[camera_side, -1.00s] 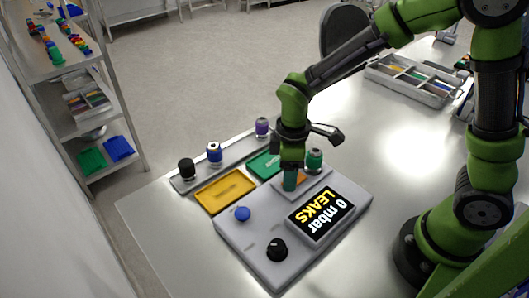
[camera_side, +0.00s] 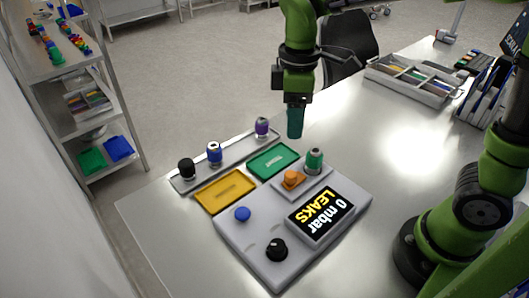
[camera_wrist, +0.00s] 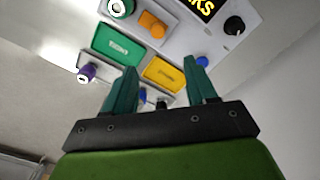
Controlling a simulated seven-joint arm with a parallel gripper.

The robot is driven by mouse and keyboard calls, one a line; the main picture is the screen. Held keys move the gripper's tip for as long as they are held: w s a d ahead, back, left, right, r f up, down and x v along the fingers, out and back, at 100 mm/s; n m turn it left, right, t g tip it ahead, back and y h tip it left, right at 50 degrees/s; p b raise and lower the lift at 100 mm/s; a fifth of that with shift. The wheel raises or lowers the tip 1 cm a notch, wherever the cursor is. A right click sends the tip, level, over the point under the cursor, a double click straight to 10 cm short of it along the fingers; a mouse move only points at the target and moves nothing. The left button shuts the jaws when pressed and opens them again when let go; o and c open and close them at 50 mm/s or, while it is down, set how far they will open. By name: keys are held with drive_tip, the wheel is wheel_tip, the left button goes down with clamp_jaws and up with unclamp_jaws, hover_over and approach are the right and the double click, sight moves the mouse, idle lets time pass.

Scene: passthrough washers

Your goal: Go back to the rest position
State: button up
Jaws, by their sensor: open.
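My gripper (camera_side: 295,122) hangs above the back edge of the table in the side view, clear of the test device. In the wrist view my gripper (camera_wrist: 163,90) shows two teal fingers spread apart with nothing held between them. The grey test device (camera_side: 250,257) lies on the table, its screen (camera_side: 321,214) reading "0 mbar LEAKS". An orange part (camera_side: 292,179) and a green-topped fitting (camera_side: 314,161) sit at the device's back corner. The orange part also shows in the wrist view (camera_wrist: 152,24).
A yellow tray (camera_side: 225,191) and a green tray (camera_side: 273,161) lie behind the device. A grey rack (camera_side: 236,153) holds black (camera_side: 187,169), blue (camera_side: 214,153) and purple (camera_side: 262,127) fittings. A divided bin (camera_side: 413,81) stands back right. The table's right middle is clear.

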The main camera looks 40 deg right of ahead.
drive_tip(key=shift+r, duration=0.9)
drive_tip(key=s+d+r+m+t+y, duration=0.1)
drive_tip(key=s+d+m+t+y, duration=0.1)
drive_tip(key=s+d+m+t, duration=0.5)
drive_tip(key=s+m, duration=0.2)
drive_tip(key=m, duration=0.4)
drive_tip(key=shift+s+d, duration=0.3)
